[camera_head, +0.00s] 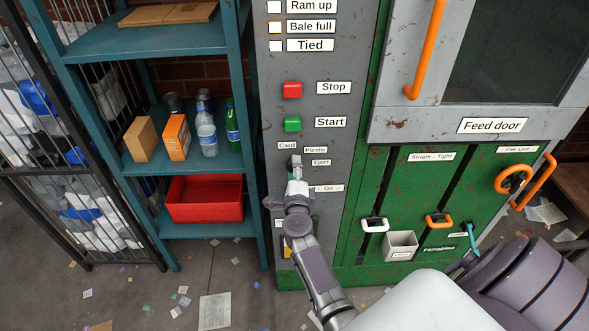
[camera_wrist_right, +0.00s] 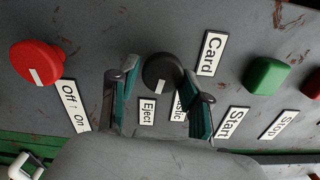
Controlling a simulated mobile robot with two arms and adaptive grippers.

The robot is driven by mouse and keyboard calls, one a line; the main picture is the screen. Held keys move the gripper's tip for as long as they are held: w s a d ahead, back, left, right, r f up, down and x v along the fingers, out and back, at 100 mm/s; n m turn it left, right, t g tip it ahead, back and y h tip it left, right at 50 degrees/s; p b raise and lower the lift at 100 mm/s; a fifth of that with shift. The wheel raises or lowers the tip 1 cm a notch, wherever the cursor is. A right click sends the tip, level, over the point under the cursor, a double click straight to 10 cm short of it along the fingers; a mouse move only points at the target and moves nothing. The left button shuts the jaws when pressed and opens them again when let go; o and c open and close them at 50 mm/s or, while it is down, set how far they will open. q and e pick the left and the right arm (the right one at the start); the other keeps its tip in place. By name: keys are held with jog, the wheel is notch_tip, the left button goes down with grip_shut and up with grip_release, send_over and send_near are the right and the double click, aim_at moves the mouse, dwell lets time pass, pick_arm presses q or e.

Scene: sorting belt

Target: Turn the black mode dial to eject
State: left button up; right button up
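The black mode dial (camera_wrist_right: 158,70) is on the grey panel in the right wrist view. Its white mark points down, roughly at the Eject label (camera_wrist_right: 147,110). The Card label (camera_wrist_right: 212,53) is to its upper right. The Plastic label (camera_wrist_right: 180,107) is partly hidden by a finger. My right gripper (camera_wrist_right: 164,88) is open, with one finger on each side of the dial; a small gap seems to show on both sides. In the head view my right gripper (camera_head: 295,163) is at the panel and mostly covers the dial. My left gripper is not in view.
A red Off/On knob (camera_wrist_right: 38,63) is left of the fingers in the wrist view. The green Start button (camera_head: 292,124) and red Stop button (camera_head: 292,90) are above the dial in the head view. A teal shelf (camera_head: 185,164) stands to the left.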

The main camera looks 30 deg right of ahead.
jog(key=shift+o, duration=1.1)
